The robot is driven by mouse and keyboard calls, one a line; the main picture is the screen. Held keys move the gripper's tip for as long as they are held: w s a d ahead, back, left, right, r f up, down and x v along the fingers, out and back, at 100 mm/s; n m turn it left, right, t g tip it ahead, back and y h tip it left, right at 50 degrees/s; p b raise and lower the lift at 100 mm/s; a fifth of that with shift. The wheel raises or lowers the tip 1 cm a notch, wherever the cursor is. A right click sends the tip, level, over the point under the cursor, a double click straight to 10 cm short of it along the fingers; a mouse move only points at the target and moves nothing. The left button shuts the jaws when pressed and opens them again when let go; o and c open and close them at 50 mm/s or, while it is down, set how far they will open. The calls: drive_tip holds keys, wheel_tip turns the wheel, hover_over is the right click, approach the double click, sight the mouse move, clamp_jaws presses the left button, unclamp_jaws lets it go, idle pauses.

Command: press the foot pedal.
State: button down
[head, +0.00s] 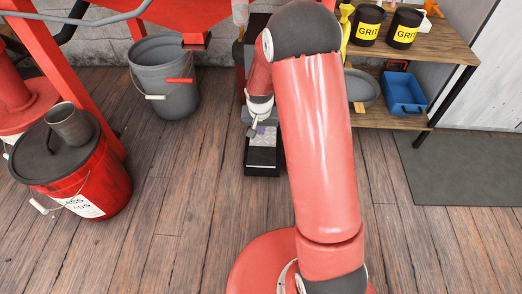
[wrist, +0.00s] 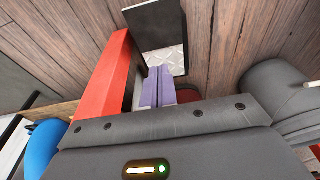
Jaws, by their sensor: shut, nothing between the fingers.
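The foot pedal (head: 262,157) sits on the wood floor in the middle of the head view, with a black base and a bright diamond-plate tread. It also shows in the wrist view as a black plate (wrist: 158,22) beside a patch of silver tread plate (wrist: 172,58). My gripper (head: 254,131) hangs over the tread end of the pedal, pointing down. In the wrist view its purple fingers (wrist: 158,86) are together, with nothing between them, and overlap the tread. I cannot tell whether the fingertips touch it. My arm hides the area to the pedal's right.
A grey bucket (head: 164,85) stands left of the pedal. A red bucket (head: 92,185) with a metal cup on its lid is further left. A wooden shelf (head: 430,48) with grit cans and a blue bin (head: 403,93) stands at right. The floor in front is clear.

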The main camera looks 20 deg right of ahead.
drive_tip(key=b, duration=0.2)
approach(261, 160)
drive_tip(key=w+f, duration=0.2)
drive_tip(key=w+d+f, duration=0.1)
drive_tip(key=w+f, duration=0.1)
drive_tip(key=f, duration=0.1)
drive_tip(key=shift+w+d+f, duration=0.15)
drive_tip(key=shift+w+d, duration=0.05)
drive_tip(key=shift+s+f, duration=0.1)
drive_tip(key=shift+f, duration=0.55)
drive_tip(key=shift+a+f, duration=0.1)
drive_tip(key=shift+f, duration=0.3)
drive_tip(key=f+b, duration=0.2)
drive_tip(key=s+f+b, duration=0.1)
drive_tip(key=f+b, duration=0.1)
drive_tip(key=shift+s+a+f, duration=0.15)
drive_tip(key=shift+s+a, duration=0.05)
drive_tip(key=shift+s, duration=0.15)
